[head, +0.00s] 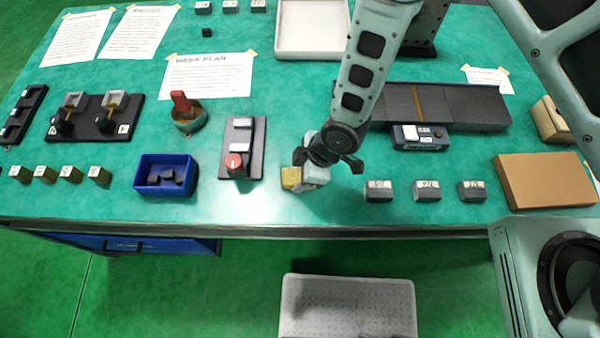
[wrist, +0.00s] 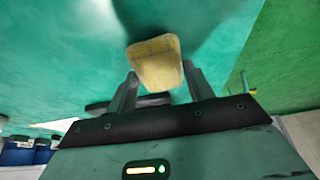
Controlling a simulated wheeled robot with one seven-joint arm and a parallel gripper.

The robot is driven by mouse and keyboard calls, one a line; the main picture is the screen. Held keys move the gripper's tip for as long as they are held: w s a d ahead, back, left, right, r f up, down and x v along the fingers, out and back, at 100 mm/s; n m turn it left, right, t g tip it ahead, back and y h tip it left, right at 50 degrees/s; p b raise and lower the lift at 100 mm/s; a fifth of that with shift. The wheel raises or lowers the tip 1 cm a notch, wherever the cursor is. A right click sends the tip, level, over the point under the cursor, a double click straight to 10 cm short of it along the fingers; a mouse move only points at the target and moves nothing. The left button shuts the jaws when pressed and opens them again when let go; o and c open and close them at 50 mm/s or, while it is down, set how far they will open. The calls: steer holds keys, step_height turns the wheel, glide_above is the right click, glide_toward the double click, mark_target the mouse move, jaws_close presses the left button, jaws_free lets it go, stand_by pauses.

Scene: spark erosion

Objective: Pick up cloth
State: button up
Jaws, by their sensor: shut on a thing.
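The cloth (head: 291,178) is a small yellowish folded piece near the front edge of the green table. In the wrist view the cloth (wrist: 155,62) sits between the two finger ends. My gripper (head: 305,177) is at the table's front middle, pointing down, and is shut on the cloth. In the wrist view my gripper (wrist: 158,85) has one dark finger at each side of the cloth. The head view does not show clearly whether the cloth is touching the table or just above it.
A black panel with a red knob (head: 233,162) stands just left of my gripper, with a blue bin (head: 166,188) beyond it. Several grey labelled blocks (head: 427,190) stand to the right, then a brown box (head: 545,181). The table's front edge (head: 300,231) is close.

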step_height(320, 180, up, 10)
steer(key=b, duration=0.1)
steer(key=shift+f+b, duration=0.2)
steer(key=shift+b, duration=0.2)
